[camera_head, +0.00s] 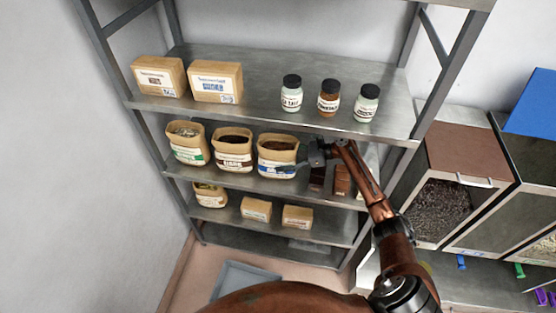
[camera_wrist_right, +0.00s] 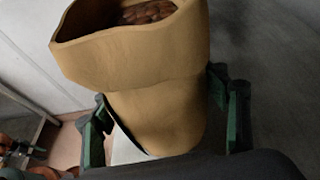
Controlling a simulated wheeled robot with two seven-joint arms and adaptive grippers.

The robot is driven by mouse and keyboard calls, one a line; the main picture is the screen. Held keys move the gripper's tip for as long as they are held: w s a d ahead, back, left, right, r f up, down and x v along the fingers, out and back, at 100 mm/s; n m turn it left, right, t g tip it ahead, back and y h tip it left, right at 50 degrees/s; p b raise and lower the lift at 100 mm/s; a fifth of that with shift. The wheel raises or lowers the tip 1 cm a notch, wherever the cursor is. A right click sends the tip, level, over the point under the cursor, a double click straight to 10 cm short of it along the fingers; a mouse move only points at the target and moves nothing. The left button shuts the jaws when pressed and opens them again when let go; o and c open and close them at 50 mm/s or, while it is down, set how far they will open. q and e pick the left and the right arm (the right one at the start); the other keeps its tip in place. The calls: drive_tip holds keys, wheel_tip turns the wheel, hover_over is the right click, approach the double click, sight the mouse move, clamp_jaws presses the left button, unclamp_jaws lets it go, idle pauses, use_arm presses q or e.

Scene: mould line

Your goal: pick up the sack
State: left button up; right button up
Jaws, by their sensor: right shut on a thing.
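Three open tan sacks stand in a row on the middle shelf in the head view. The rightmost sack (camera_head: 272,156) has a blue-marked label and dark brown contents. My right gripper (camera_head: 298,164) reaches it from the right and is shut on it. In the right wrist view the tan sack (camera_wrist_right: 150,105) fills the space between the two green-and-black fingers (camera_wrist_right: 168,120), with brown lumps in its open mouth. The sack's label is hidden there. The other sacks are a green-labelled one (camera_head: 187,148) and a dark-labelled one (camera_head: 234,152). My left gripper is not in view.
The metal shelf above (camera_head: 260,103) holds two cardboard boxes (camera_head: 215,82) and three jars (camera_head: 329,98). Dark and brown packets (camera_head: 341,182) stand close to my right gripper. A smaller sack (camera_head: 209,196) and boxes (camera_head: 256,209) sit below. Bins (camera_head: 462,160) stand at right.

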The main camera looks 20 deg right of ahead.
drive_tip(key=c, duration=1.4)
drive_tip(key=shift+w+r, duration=0.1)
drive_tip(key=shift+c, duration=0.4)
drive_tip(key=shift+r, duration=0.1)
